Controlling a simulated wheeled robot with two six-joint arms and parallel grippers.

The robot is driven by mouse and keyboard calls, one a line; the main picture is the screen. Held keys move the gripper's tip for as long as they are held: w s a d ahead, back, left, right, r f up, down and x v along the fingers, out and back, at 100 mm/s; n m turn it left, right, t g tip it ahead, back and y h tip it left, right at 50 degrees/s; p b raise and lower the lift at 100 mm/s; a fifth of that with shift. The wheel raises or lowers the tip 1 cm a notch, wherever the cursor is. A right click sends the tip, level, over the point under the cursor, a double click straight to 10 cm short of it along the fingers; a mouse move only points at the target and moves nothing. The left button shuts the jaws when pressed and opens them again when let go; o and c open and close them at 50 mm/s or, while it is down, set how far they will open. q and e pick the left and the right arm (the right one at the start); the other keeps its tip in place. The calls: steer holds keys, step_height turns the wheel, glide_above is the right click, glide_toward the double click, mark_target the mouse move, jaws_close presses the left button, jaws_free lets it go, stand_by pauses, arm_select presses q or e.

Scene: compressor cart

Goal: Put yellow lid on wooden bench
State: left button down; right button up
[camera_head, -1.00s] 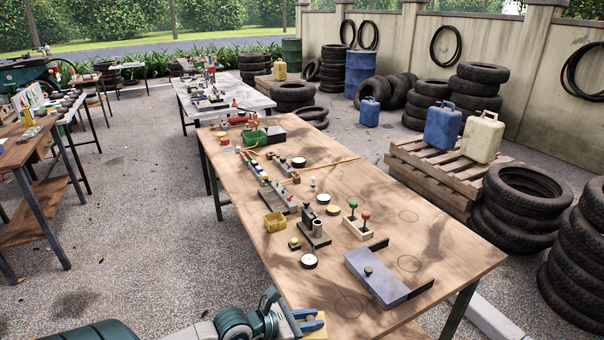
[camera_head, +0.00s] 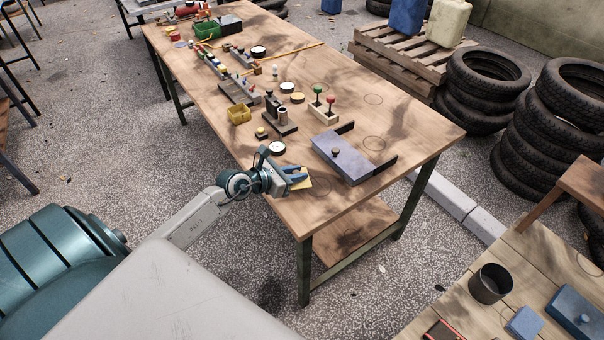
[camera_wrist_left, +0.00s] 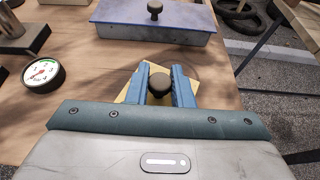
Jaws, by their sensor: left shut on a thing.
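The yellow lid (camera_head: 304,184) is a flat pale-yellow plate with a dark round knob, mostly hidden by the gripper. It also shows under the fingers in the left wrist view (camera_wrist_left: 123,96). My left gripper (camera_head: 297,175) is shut on the lid's knob (camera_wrist_left: 159,83) at the near left edge of the brown work table (camera_head: 345,205). I cannot tell whether the lid touches the table. A wooden bench (camera_head: 478,262) of pale planks stands at the lower right, apart from the table. My right gripper is not in view.
A grey-blue box lid (camera_head: 338,162) with a knob and a gauge (camera_head: 277,148) are near the gripper. The plank bench holds a dark cup (camera_head: 490,284), a blue box (camera_head: 578,312) and a small blue block (camera_head: 524,322). Gravel floor separates the table and bench. Tyres (camera_head: 487,80) stand beyond.

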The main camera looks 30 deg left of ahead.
mark_target(303, 171)
arm_select(q)
steer(key=w, duration=0.3)
steer(key=shift+w+f, duration=0.1)
steer(key=shift+w, duration=0.2)
steer(key=shift+f, duration=1.85)
steer(key=c, duration=1.3)
jaws_free()
steer(key=shift+f, duration=0.1)
steer(key=v, duration=1.2)
